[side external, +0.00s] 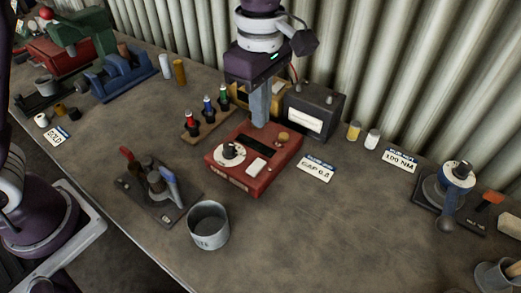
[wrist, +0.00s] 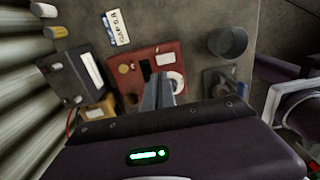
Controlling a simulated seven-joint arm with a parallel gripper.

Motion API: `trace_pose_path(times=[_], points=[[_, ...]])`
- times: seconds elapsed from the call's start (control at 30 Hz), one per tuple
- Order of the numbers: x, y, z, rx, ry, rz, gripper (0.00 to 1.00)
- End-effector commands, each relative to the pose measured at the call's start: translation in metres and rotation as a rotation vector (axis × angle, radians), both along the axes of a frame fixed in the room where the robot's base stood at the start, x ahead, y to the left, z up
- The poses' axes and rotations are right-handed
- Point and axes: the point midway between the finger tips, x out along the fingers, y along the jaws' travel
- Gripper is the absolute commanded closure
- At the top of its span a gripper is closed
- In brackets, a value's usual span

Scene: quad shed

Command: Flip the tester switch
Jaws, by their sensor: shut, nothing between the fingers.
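The red tester box (side external: 225,170) sits mid-bench in the side view and also shows in the wrist view (wrist: 147,50). Its top has a black window (side external: 258,143), a round dial with a white ring (side external: 231,153), a tan knob (side external: 283,137) and a white rectangular piece (side external: 257,166) that may be the switch. That white piece also shows in the wrist view (wrist: 166,58). My gripper (side external: 260,124) points down with shut, empty fingers over the tester's back edge. In the wrist view its fingertips (wrist: 159,78) cover part of the box top. I cannot tell whether they touch it.
A dark box (side external: 315,112) stands behind the tester, close to the gripper's right. Red, blue and green posts (side external: 208,106) stand on a strip at the left. A grey cup (side external: 208,226) and a lever fixture (side external: 150,187) are in front.

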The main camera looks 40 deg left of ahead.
Motion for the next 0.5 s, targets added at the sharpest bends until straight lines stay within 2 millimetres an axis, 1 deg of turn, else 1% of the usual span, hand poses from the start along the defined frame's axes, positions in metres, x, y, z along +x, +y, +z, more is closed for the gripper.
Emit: trace_pose_path(times=[0.03, 0.1, 0.3, 0.4, 0.5], points=[[-0.001, 0.0, -0.011, 0.002, 0.005, 0.0, 1.0], [-0.001, 0.0, -0.027, 0.002, 0.005, -0.001, 1.0], [-0.001, 0.0, -0.07, 0.001, 0.005, 0.0, 1.0], [-0.001, 0.0, -0.087, 0.001, 0.003, -0.001, 1.0], [0.0, 0.0, -0.099, 0.0, 0.002, 0.0, 1.0]])
